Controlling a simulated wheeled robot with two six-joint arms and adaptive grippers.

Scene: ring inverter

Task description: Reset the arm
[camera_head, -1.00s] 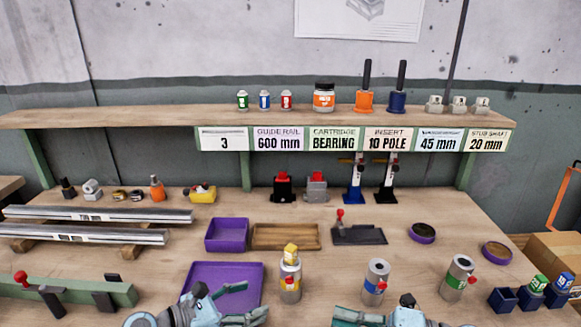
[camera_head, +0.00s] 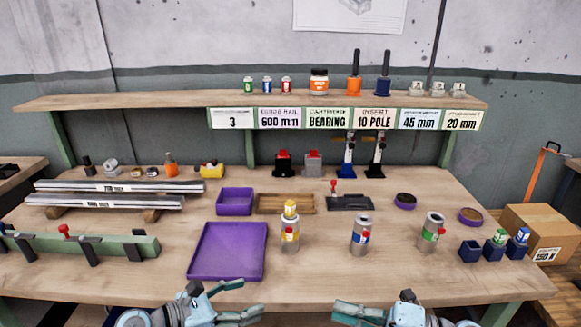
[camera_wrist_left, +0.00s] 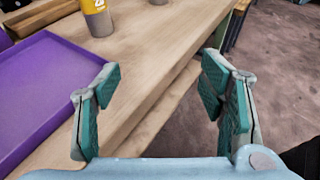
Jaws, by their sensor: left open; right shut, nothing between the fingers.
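My left gripper (camera_head: 246,301) is open and empty at the bottom of the head view, before the table's front edge and below the large purple tray. In the left wrist view its two teal fingers (camera_wrist_left: 160,85) stand wide apart with nothing between them, over the front edge. My right gripper (camera_head: 345,312) is shut and empty at the bottom of the head view, right of the left one. Both arms are cut off by the lower border.
The large purple tray (camera_head: 203,276) lies near the front edge of the wooden table (camera_head: 350,282). A green fixture (camera_head: 130,246) is at left, a cardboard box (camera_head: 520,222) at right.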

